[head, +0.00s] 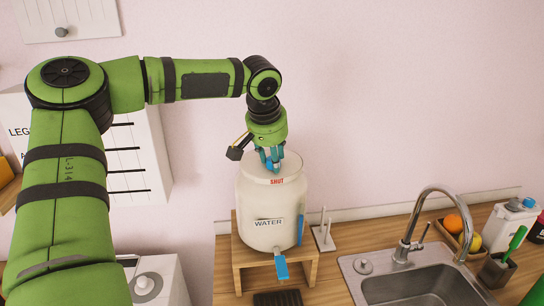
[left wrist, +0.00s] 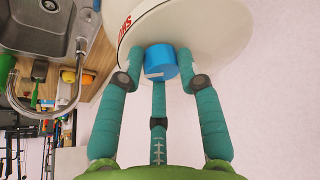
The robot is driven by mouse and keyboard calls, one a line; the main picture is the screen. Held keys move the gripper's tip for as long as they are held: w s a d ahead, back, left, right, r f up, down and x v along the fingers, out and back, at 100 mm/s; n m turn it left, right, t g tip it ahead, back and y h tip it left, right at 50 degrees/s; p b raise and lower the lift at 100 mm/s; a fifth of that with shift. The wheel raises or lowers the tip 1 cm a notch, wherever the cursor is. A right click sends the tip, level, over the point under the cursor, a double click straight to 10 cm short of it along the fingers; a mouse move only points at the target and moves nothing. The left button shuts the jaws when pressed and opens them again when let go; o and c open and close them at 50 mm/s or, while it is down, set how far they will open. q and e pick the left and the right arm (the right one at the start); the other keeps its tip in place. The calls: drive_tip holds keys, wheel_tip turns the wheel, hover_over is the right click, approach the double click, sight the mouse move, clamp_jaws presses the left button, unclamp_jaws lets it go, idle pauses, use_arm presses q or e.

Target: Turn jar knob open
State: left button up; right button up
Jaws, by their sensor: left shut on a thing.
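A cream jar (head: 268,200) labelled "WATER" stands upright on a wooden stand (head: 243,262), with red "SHUT" lettering (head: 277,181) near its top. My left gripper (head: 271,160) comes down from above on the jar's top and hides most of the knob in the head view. In the left wrist view, the blue knob (left wrist: 160,62) with a pale mark sits on the jar's top (left wrist: 205,28), between the teal fingers of my left gripper (left wrist: 159,82), which is shut on it. A blue tap (head: 281,266) is low on the jar's front. My right gripper is not in view.
A sink (head: 372,283) with a curved faucet (head: 432,192) is to the right of the jar. A fruit box (head: 452,232), a white bottle (head: 508,224) and a utensil holder (head: 497,270) stand farther right. The pink wall is close behind the jar.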

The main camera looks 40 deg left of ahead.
use_arm(q)
drive_tip(key=n, duration=0.2)
drive_tip(key=n+y, duration=0.1)
drive_tip(key=n+g, duration=0.1)
drive_tip(key=n, duration=0.1)
drive_tip(key=shift+w+r+n+y, duration=0.3)
drive_tip(key=shift+w+r+y, duration=0.1)
drive_tip(key=n+g, duration=0.1)
drive_tip(key=n, duration=0.3)
drive_tip(key=shift+n+g+y, duration=0.3)
drive_tip(key=shift+n+g, duration=0.1)
drive_tip(key=shift+f, duration=0.1)
drive_tip(key=o, duration=1.1)
drive_tip(key=shift+s+a+f, duration=0.1)
drive_tip(key=shift+a+f, duration=0.05)
